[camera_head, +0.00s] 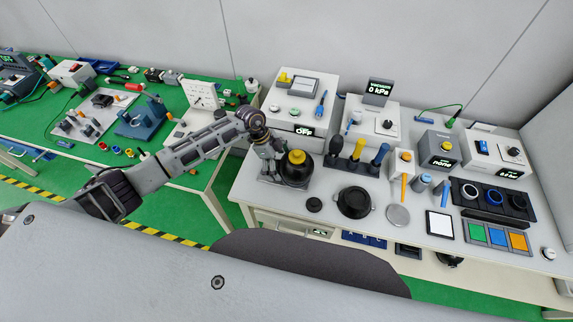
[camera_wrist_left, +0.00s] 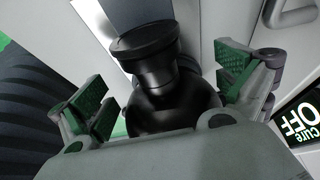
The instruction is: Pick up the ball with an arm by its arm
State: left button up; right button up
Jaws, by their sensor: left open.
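A black rounded body with a yellow knob-like part (camera_head: 296,172) stands near the left end of the white bench in the head view. My left gripper (camera_head: 268,160) is at its left side, pointing down close to it. In the left wrist view a glossy black ball with a thick neck and wide flange (camera_wrist_left: 160,75) lies between the spread, green-padded fingers of my left gripper (camera_wrist_left: 168,90). Gaps show between the pads and the neck. The ball's lower part is hidden by the gripper body. My right gripper is not in view.
Black, yellow and blue handled tools (camera_head: 355,160) stand to the right. A black round dish (camera_head: 354,202) and small black disc (camera_head: 314,205) lie in front.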

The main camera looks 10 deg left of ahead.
aim_at(279, 161)
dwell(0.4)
pick_arm(q)
jog(key=c, duration=2)
jog(key=shift+r, duration=0.1)
notch_tip(279, 161, up, 18)
jog(key=shift+f+b, duration=0.1)
jog(key=shift+b, duration=1)
